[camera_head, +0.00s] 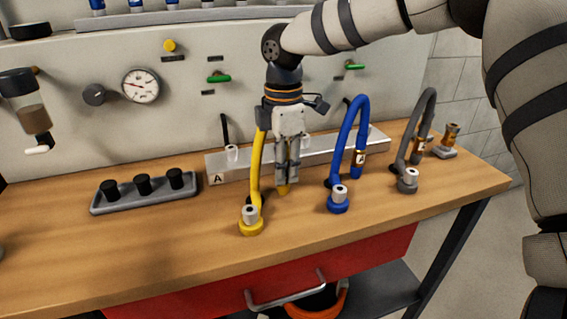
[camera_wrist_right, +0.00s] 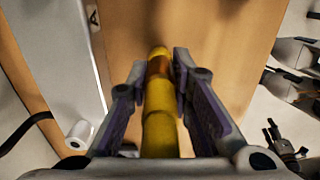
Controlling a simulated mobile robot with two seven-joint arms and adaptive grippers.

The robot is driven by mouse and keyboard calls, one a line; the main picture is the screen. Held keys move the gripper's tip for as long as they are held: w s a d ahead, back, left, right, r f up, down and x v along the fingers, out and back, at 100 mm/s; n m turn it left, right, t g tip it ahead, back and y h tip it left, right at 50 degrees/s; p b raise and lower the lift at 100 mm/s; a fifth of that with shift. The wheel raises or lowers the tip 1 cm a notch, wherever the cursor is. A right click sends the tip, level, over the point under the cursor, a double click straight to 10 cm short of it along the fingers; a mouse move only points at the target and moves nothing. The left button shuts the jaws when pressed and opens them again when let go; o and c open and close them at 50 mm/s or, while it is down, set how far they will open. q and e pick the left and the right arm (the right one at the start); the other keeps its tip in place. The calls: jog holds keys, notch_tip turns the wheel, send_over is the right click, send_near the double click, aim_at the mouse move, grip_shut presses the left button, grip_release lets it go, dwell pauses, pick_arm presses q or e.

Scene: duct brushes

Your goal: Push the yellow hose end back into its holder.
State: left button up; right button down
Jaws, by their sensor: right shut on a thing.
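The yellow hose (camera_head: 256,170) rises from a yellow collar with a white-grey fitting (camera_head: 250,222) on the bench and passes behind my right gripper (camera_head: 287,183). That gripper points down and is shut on the yellow hose end (camera_wrist_right: 160,95), which has a copper-coloured band. The tip (camera_head: 283,189) shows just below the fingers, close above the bench top; whether it touches wood is unclear. A metal rail marked A (camera_head: 217,167), with a white socket (camera_head: 232,152), runs behind the gripper. I cannot tell which part is the yellow end's holder. My left gripper is out of view.
Right of the gripper stand a blue hose (camera_head: 345,130) and a grey hose (camera_head: 422,115), with a brass fitting (camera_head: 451,132) beyond. A tray with black knobs (camera_head: 145,198) sits left. The wall panel carries a gauge (camera_head: 140,85). The front of the wooden bench (camera_head: 150,255) is clear.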

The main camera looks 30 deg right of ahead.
jog(key=c, duration=1.4)
grip_release()
jog(key=shift+o, duration=0.2)
notch_tip(320, 180, up, 12)
jog(key=shift+r, duration=0.1)
